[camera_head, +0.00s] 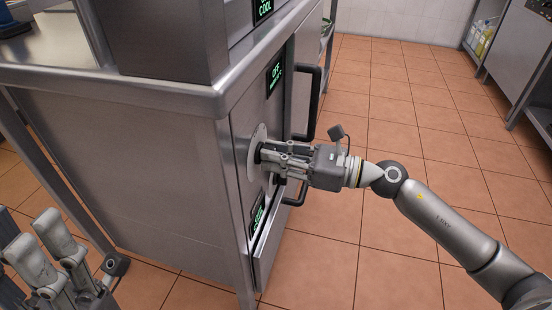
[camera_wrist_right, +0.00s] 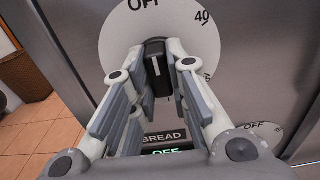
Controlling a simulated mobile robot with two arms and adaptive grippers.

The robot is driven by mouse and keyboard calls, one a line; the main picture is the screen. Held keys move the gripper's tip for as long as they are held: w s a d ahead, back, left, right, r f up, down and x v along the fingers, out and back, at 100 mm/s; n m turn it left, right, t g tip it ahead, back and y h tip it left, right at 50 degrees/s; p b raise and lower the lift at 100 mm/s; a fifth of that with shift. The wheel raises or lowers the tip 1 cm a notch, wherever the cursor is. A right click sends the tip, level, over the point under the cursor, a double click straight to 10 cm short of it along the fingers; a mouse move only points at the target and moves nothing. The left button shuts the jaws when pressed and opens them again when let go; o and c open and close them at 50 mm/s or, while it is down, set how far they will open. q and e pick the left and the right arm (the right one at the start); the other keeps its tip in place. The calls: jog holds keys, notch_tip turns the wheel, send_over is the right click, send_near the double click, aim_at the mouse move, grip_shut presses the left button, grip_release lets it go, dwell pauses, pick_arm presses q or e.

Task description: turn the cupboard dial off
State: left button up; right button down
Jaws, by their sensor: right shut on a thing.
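The cupboard dial has a white round plate (camera_head: 255,165) on the steel cupboard front. In the right wrist view its plate (camera_wrist_right: 205,45) shows "OFF" at the top and "40" to the right. The black dial knob (camera_wrist_right: 157,70) stands nearly upright there, below "OFF". My right gripper (camera_head: 266,154) reaches in from the right and is shut on the knob, a fingertip on each side in the wrist view (camera_wrist_right: 157,62). My left gripper (camera_head: 48,240) is at the lower left, its fingers apart and empty, away from the dial.
A second dial plate (camera_wrist_right: 260,135) and a "BREAD" label (camera_wrist_right: 165,137) lie below. A green-lit display (camera_head: 274,76) sits above the dial. Black door handles (camera_head: 312,100) stick out beside my right gripper. The tiled floor (camera_head: 400,110) to the right is open.

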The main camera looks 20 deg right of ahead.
jog(key=shift+f, duration=0.15)
dwell(0.3)
jog(key=c, duration=1.4)
grip_release()
jog(key=shift+s+d, duration=0.1)
jog(key=v, duration=1.1)
jog(key=shift+s+d, duration=0.25)
jog(key=shift+d, duration=0.05)
